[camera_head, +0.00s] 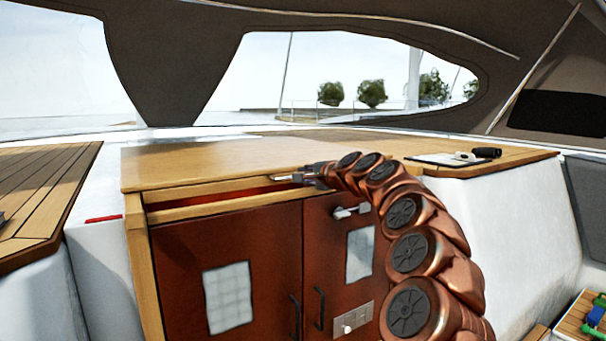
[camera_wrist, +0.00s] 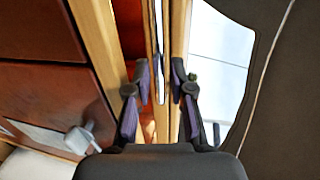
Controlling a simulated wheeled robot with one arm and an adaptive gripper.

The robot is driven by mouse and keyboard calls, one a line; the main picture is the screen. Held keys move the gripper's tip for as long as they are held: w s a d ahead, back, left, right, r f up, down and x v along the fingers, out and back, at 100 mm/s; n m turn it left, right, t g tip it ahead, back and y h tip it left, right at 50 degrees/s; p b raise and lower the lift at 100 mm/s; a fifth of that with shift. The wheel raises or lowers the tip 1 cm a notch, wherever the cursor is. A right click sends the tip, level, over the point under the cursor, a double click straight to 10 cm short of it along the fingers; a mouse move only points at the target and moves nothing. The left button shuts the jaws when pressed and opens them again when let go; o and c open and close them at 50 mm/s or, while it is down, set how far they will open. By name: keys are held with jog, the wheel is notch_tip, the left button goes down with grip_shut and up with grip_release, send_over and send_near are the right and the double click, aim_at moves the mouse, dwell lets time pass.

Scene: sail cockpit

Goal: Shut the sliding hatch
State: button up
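The sliding hatch (camera_head: 215,163) is a light wooden panel on top of the companionway, above two red-brown doors. A narrow reddish gap (camera_head: 240,192) shows under its front edge. My gripper (camera_head: 297,177) is at the right part of that front edge, and its fingers point left in the head view. In the wrist view my gripper (camera_wrist: 160,70) has its two dark fingers spread apart. A strip of wood and shiny metal (camera_wrist: 159,50) runs between them. I cannot tell whether either finger touches it.
The left door (camera_head: 228,265) and right door (camera_head: 340,260) stand shut below, with dark handles and a metal latch (camera_head: 350,211). A clipboard (camera_head: 440,159) and a dark-handled item (camera_head: 486,153) lie on the deck at right. A red strip (camera_head: 103,218) is at left.

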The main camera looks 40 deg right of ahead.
jog(key=shift+x, duration=1.1)
jog(key=shift+c, duration=0.2)
grip_shut()
